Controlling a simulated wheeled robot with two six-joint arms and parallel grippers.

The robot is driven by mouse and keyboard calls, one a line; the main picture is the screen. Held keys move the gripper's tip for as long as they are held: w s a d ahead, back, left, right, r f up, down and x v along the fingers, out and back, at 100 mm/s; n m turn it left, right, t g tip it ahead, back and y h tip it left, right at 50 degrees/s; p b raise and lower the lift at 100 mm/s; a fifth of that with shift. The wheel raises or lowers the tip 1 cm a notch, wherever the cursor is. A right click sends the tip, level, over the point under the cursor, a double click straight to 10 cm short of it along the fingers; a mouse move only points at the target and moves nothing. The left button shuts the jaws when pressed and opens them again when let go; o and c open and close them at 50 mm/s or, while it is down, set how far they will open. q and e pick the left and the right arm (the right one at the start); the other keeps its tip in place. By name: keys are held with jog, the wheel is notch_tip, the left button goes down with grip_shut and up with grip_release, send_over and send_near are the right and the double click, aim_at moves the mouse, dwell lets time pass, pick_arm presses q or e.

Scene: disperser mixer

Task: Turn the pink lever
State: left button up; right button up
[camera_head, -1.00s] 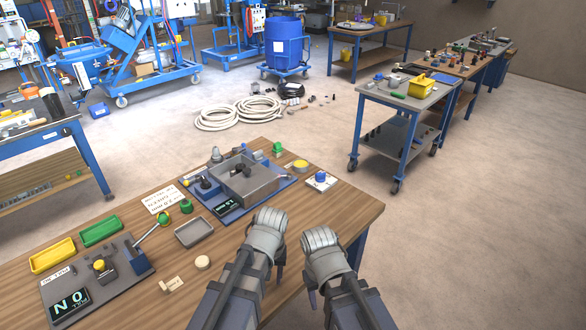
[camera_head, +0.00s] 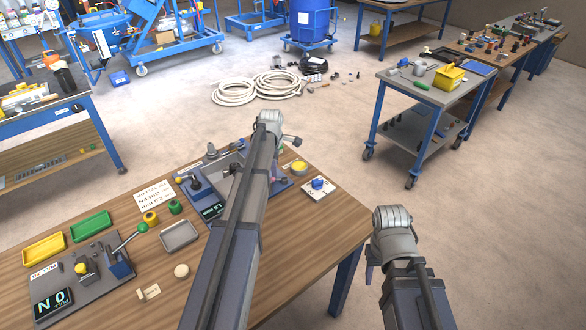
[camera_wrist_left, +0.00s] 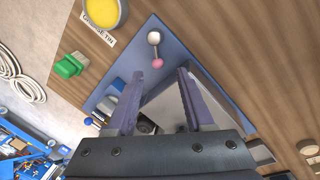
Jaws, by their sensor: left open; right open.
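The pink lever (camera_wrist_left: 157,63) shows in the left wrist view as a short arm with a pink ball, on a pale round hub, at the edge of a blue base plate (camera_wrist_left: 168,35). My left gripper (camera_wrist_left: 160,74) is open above the plate; the pink ball appears between and just beyond its fingertips, with no clear contact. In the head view my left arm covers the lever and part of the blue-based device with a grey box (camera_head: 222,166). My right gripper (camera_head: 371,264) is open and empty, right of the wooden table and clear of its edge.
A grey tray (camera_head: 179,237) and a panel with a green-ended lever (camera_head: 142,228) stand at left. The floor right of the table is open.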

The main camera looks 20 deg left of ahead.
aim_at(276, 179)
pick_arm(q)
jog(key=f+b, duration=0.2)
jog(key=w+f+b, duration=0.1)
jog(key=f+b, duration=0.2)
jog(key=w+f+b, duration=0.1)
jog(key=f+b, duration=0.1)
jog(key=shift+a+f+b, duration=0.3)
jog(key=shift+a+b, duration=0.05)
jog(key=shift+b, duration=0.05)
jog(key=shift+c, duration=0.3)
grip_shut()
dwell(0.4)
